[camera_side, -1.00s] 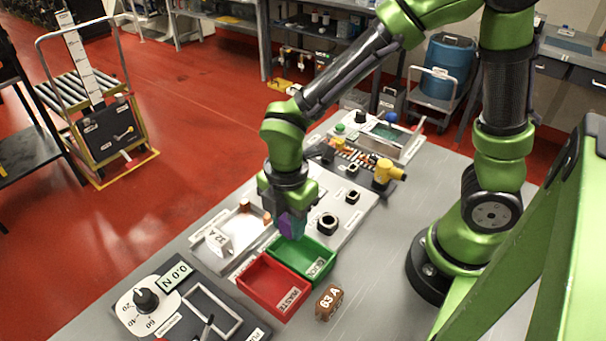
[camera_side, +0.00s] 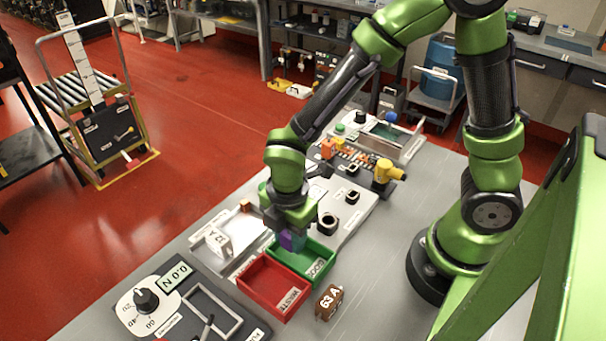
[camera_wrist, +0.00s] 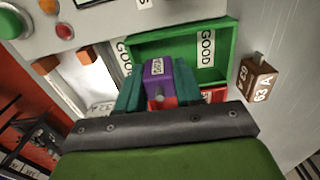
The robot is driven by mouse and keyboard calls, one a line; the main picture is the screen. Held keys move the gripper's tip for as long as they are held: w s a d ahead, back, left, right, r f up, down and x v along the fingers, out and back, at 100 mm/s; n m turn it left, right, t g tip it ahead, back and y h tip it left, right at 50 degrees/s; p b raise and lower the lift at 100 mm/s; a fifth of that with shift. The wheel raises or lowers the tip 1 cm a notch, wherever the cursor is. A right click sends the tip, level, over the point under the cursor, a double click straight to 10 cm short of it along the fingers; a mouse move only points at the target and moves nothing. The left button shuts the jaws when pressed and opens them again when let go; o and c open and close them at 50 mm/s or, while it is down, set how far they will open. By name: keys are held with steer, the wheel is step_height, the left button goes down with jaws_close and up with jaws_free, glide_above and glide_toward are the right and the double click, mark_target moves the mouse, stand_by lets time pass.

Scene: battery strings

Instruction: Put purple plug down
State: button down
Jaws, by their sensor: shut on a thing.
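The purple plug (camera_wrist: 160,82) is held between the two teal fingers of my gripper (camera_wrist: 158,98), with a small white label on its upper face. In the side view the plug (camera_side: 291,241) is at the left end of the green bin (camera_side: 322,252) marked GOOD, low over it. My gripper (camera_side: 289,231) points down there and is shut on the plug. I cannot tell whether the plug touches the bin floor. The wrist view shows the green bin (camera_wrist: 228,62) just beyond the plug.
A red bin (camera_side: 268,300) marked WASTE adjoins the green bin. A brown block (camera_side: 328,302) marked 63 A stands to the right on the table. A metal tray with a white block (camera_side: 217,242) lies to the left. Black sockets (camera_side: 327,222) stand behind.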

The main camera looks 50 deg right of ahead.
steer(key=c, duration=0.8)
jaws_free()
steer(key=shift+f, duration=0.45)
steer(key=shift+o, duration=0.3)
step_height(320, 180, up, 13)
steer(key=s+d+r+m+t+y, duration=0.1)
steer(key=s+d+r+m+t, duration=0.1)
steer(key=d+m, duration=0.4)
steer(key=s+d+r+m+t+y, duration=0.1)
steer(key=d+r+m+t, duration=0.4)
steer(key=m, duration=1.1)
steer(key=shift+d+v, duration=0.2)
steer(key=shift+v, duration=0.95)
steer(key=shift+w, duration=0.15)
